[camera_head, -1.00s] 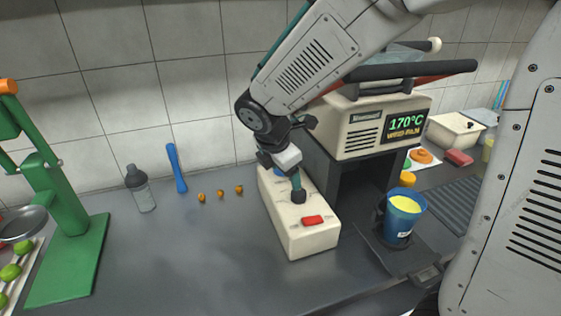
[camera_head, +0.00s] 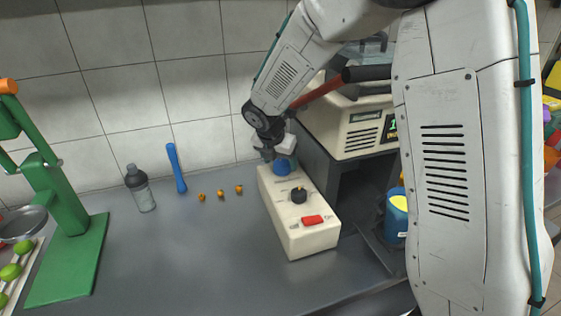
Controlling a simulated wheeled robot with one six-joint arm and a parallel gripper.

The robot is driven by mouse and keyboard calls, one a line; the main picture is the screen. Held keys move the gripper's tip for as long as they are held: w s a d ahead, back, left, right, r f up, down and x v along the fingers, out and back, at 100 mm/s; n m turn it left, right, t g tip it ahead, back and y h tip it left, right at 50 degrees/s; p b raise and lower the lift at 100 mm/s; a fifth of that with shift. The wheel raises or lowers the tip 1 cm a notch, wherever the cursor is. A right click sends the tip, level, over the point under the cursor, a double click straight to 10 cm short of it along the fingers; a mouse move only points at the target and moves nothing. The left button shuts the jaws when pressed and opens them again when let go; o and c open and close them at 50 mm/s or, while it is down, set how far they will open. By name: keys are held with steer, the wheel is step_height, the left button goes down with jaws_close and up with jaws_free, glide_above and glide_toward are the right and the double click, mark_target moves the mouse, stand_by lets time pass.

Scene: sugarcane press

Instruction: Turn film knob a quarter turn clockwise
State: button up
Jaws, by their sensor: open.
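A cream control box (camera_head: 312,238) stands on the counter in front of the sealing machine. On its top are a blue knob (camera_head: 284,168) at the far end, a black knob (camera_head: 298,195) with a small light mark in the middle, and a red switch (camera_head: 312,220) at the near end. The labels are too small to read, so I cannot tell which knob is the film knob. My gripper (camera_head: 277,156) is open, at the far end of the box, just above or beside the blue knob. Its fingers partly overlap that knob, and contact is unclear.
The sealing machine (camera_head: 352,128) stands right of the box, with a blue cup (camera_head: 396,222) partly behind my arm. A green press (camera_head: 75,245), a grey bottle (camera_head: 140,190), a blue stick (camera_head: 176,168) and small orange fruits (camera_head: 220,194) are to the left. The counter's middle is clear.

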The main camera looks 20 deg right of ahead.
steer(key=shift+w+d+f, duration=0.15)
steer(key=shift+w+d, duration=0.15)
steer(key=shift+d, duration=0.05)
steer(key=shift+w+f, duration=0.1)
steer(key=shift+f, duration=0.35)
steer(key=shift+c, duration=0.3)
steer(key=c, duration=0.9)
steer(key=shift+m, duration=0.4)
